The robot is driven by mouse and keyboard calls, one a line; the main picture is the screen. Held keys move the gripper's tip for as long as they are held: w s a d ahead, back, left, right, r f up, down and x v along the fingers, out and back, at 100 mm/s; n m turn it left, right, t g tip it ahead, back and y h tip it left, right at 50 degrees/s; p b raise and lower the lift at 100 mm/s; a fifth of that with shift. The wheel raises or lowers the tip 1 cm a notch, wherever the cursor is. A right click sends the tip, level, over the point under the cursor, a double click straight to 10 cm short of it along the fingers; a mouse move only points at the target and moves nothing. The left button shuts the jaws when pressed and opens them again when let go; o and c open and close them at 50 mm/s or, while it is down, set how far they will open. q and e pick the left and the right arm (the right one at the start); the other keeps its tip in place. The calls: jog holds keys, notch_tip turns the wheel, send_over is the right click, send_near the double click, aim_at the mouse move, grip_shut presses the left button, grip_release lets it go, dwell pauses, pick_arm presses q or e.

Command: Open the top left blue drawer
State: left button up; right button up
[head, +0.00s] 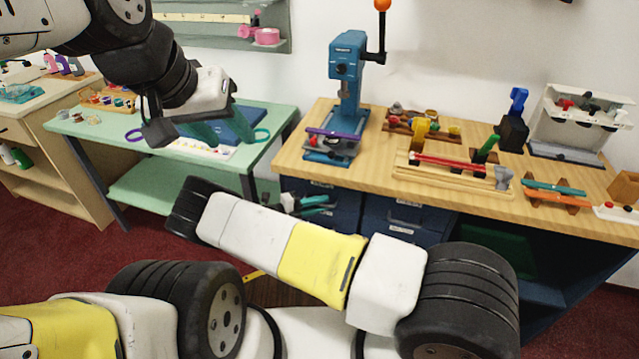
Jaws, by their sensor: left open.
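A dark blue drawer cabinet stands under the wooden workbench. Its top left drawer (345,191) appears shut, its front partly hidden by my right gripper and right arm. The top right drawer (408,212) beside it appears shut too. My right gripper (328,205), with teal fingers, is in front of the left drawer column; whether it touches the drawer is unclear. My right forearm hides part of it, and I cannot tell how far apart its fingers are. My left gripper (224,134) is open and empty above the green table, left of the cabinet.
The workbench (360,170) carries a blue press (346,90), wooden racks with tools and a grey bin (582,120). The green table (75,124) holds a dark blue pad and small items. Red floor (60,270) lies open at the left.

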grip_shut()
dwell(1.4)
